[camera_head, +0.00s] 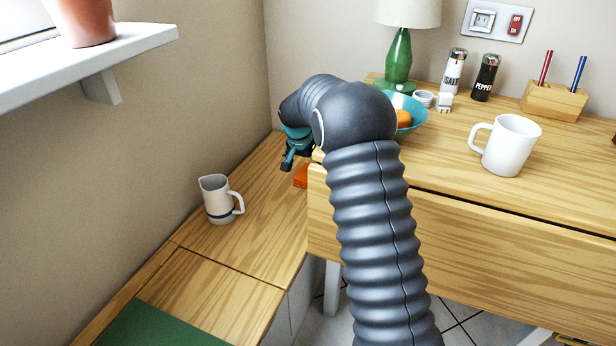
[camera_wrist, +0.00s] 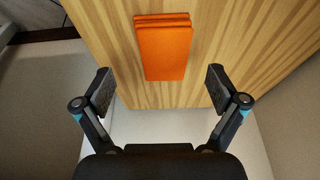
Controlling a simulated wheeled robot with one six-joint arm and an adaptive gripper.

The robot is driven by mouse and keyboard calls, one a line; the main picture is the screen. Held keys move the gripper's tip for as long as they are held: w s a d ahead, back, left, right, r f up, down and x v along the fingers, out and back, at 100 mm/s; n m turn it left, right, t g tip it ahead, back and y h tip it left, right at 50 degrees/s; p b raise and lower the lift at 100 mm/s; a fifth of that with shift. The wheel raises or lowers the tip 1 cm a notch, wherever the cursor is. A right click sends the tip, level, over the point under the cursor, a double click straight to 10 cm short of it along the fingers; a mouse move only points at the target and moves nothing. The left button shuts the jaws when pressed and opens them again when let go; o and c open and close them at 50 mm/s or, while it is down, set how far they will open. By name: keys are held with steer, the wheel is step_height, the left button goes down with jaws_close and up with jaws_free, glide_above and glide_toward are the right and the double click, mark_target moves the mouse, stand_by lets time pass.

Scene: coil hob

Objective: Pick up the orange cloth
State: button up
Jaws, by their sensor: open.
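The orange cloth (camera_wrist: 165,52) lies folded flat on the wooden surface in the wrist view, ahead of the gap between my fingers. In the head view only a small part of the orange cloth (camera_head: 301,177) shows beside my arm; the rest is hidden. My gripper (camera_wrist: 160,92) is open and empty, with its two fingers spread wider than the cloth. In the head view my gripper (camera_head: 290,160) is partly hidden by my arm, above and left of the visible cloth.
A grey-white jug (camera_head: 218,200) stands on the lower wooden counter (camera_head: 262,215) near the wall. The higher table (camera_head: 450,165) holds a white mug (camera_head: 506,145), a teal bowl (camera_head: 418,113), salt (camera_head: 453,72) and pepper shakers (camera_head: 486,78) and a lamp (camera_head: 399,55). A shelf (camera_head: 120,45) juts out at upper left.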

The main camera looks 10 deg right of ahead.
steer(key=x, duration=0.3)
steer(key=shift+w+d+f, duration=0.1)
steer(key=shift+w+f, duration=0.1)
steer(key=shift+w, duration=0.25)
steer(key=shift+w+d+f, duration=0.1)
steer(key=shift+w+f, duration=0.05)
steer(key=shift+f, duration=0.4)
steer(key=shift+f, duration=0.25)
steer(key=c, duration=1.2)
